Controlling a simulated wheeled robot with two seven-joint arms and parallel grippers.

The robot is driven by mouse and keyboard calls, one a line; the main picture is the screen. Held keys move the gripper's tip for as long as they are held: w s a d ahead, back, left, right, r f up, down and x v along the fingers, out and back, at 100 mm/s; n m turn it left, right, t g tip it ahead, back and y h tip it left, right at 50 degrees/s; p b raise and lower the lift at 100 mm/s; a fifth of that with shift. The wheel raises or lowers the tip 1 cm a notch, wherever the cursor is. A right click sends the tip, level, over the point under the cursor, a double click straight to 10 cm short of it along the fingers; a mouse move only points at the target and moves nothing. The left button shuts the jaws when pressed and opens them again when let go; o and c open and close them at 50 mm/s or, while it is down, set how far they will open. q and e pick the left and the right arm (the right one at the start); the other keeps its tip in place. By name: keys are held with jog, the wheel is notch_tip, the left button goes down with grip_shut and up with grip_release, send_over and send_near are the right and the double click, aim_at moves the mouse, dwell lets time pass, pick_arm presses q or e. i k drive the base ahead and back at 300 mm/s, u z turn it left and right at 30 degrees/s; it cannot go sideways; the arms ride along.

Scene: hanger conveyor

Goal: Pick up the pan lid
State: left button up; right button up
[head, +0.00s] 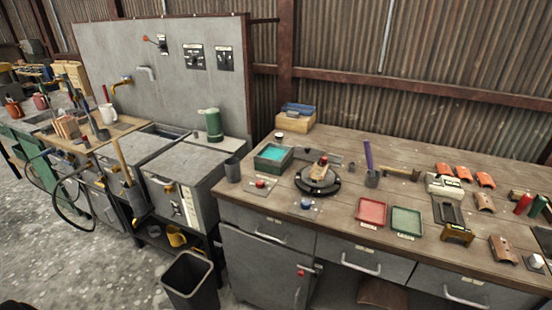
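I cannot make out a pan lid for certain. A round black disc-like thing (318,187) lies on the wooden workbench, left of its middle. A brown block with a red top (319,167) sits on the disc and hides its centre. I cannot tell whether this is a lid or a stand. Neither of my grippers shows in the head view.
The wooden workbench (345,147) carries a teal-filled tray (272,157), a red tray (371,212), a green tray (406,222) and several small parts at right. A dark bin (190,281) stands on the floor.

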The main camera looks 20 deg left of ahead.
aim_at(312, 154)
jog(key=u, duration=0.05)
jog(key=k, duration=0.55)
jog(key=z, duration=0.55)
jog(key=i, duration=1.6)
jog(key=u, duration=0.3)
